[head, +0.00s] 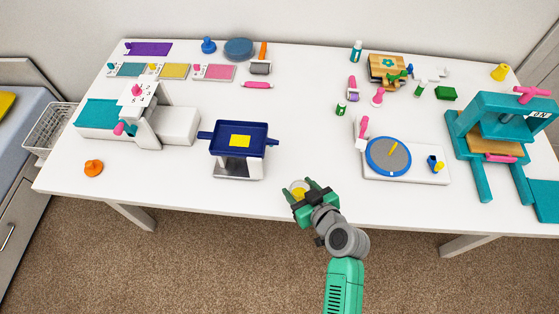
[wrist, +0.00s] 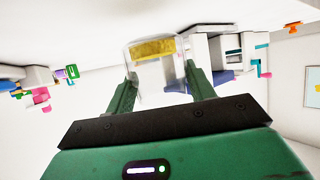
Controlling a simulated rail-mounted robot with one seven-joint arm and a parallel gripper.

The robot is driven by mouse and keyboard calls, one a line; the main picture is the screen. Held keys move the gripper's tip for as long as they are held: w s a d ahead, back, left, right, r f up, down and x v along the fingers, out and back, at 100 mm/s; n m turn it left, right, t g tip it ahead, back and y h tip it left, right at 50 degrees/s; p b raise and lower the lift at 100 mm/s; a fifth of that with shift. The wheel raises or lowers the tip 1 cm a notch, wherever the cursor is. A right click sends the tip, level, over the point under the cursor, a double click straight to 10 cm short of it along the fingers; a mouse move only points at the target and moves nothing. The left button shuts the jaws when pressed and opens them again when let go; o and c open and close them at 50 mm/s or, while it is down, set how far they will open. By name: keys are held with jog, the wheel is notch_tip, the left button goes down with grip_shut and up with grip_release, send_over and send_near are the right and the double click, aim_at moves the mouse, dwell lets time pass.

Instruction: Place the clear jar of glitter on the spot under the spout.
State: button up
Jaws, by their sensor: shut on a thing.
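The clear jar with gold glitter (head: 298,186) is between the fingers of my gripper (head: 299,190), near the front edge of the table. In the wrist view the jar (wrist: 155,70) shows see-through walls and a gold band of glitter, with a green finger on each side of it. My gripper is shut on the jar. A navy tray (head: 258,131) with a yellow square stands on a silver and white stand (head: 240,167), to the left of and behind my gripper. I cannot make out a spout or a marked spot for certain.
A white-and-teal device (head: 178,127) stands at the left, with an orange knob (head: 93,168) in front. A round blue-rimmed turntable (head: 375,148) is to the right, and a teal press (head: 472,155) at the far right. The table (head: 310,120) is clear between stand and turntable.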

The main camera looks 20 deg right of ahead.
jog(key=w, duration=0.4)
jog(key=w+b, duration=0.1)
jog(key=w, duration=0.4)
jog(key=w+a+b, duration=0.1)
jog(key=w, duration=0.4)
jog(key=shift+w, duration=0.15)
jog(key=shift+f+b, duration=0.65)
jog(key=shift+f, duration=1.05)
jog(key=shift+f, duration=0.2)
jog(key=o, duration=0.8)
jog(key=shift+r, duration=0.35)
jog(key=p+v, duration=0.3)
jog(key=v, duration=0.9)
jog(key=shift+f+p, duration=0.15)
jog(key=shift+p, duration=0.15)
